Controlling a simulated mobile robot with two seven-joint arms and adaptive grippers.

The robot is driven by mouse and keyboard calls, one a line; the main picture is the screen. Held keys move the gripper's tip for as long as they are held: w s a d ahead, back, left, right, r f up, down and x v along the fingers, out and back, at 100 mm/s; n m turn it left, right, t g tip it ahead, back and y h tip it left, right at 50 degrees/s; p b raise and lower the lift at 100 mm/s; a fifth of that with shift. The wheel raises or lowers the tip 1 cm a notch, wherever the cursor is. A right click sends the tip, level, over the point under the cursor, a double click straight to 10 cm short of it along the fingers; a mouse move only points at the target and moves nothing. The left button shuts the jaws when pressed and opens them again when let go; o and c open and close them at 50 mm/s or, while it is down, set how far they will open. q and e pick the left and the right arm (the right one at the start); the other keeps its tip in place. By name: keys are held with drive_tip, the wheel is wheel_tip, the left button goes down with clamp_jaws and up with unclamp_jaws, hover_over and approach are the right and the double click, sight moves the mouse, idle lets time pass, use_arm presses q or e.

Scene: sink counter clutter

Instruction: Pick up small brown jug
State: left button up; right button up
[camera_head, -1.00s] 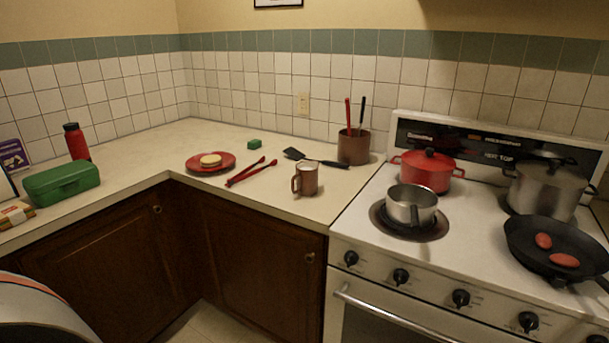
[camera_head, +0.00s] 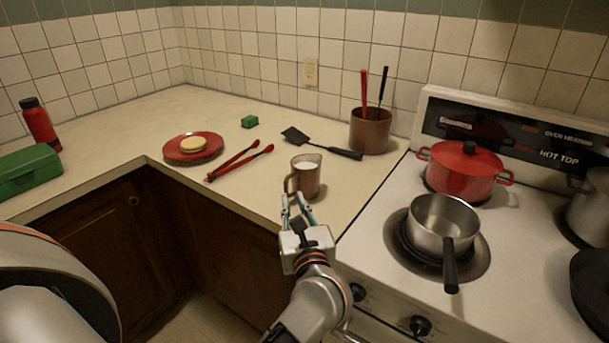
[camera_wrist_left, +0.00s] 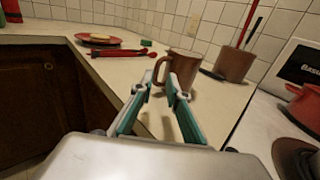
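The small brown jug (camera_head: 309,179) stands upright on the counter near its front edge, with its handle on the left. It also shows in the left wrist view (camera_wrist_left: 184,69), just beyond the fingertips. My left gripper (camera_head: 294,201) is at the near side of the jug, just below its handle in the picture. In the left wrist view its two fingers (camera_wrist_left: 160,87) are apart with nothing held between them. Whether a fingertip touches the jug is unclear. My right gripper is not in view.
Red tongs (camera_head: 238,161), a black spatula (camera_head: 325,145) and a brown utensil pot (camera_head: 370,131) lie or stand behind the jug. A red plate (camera_head: 172,153) with a round pale item is left. The stove with a steel saucepan (camera_head: 441,224) and red pot (camera_head: 462,172) is right.

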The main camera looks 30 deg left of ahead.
sight(286, 186)
use_arm(q)
drive_tip(key=shift+x, duration=0.8)
drive_tip(key=x, duration=0.2)
drive_tip(key=p+x, duration=0.1)
drive_tip(key=x, duration=0.1)
drive_tip(key=shift+a+f, duration=0.15)
drive_tip(key=shift+a, duration=0.25)
drive_tip(key=shift+w+a+f, duration=0.1)
drive_tip(key=shift+w+a, duration=0.15)
drive_tip(key=shift+w, duration=0.05)
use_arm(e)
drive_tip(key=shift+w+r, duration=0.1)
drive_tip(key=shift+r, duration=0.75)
use_arm(q)
clamp_jaws()
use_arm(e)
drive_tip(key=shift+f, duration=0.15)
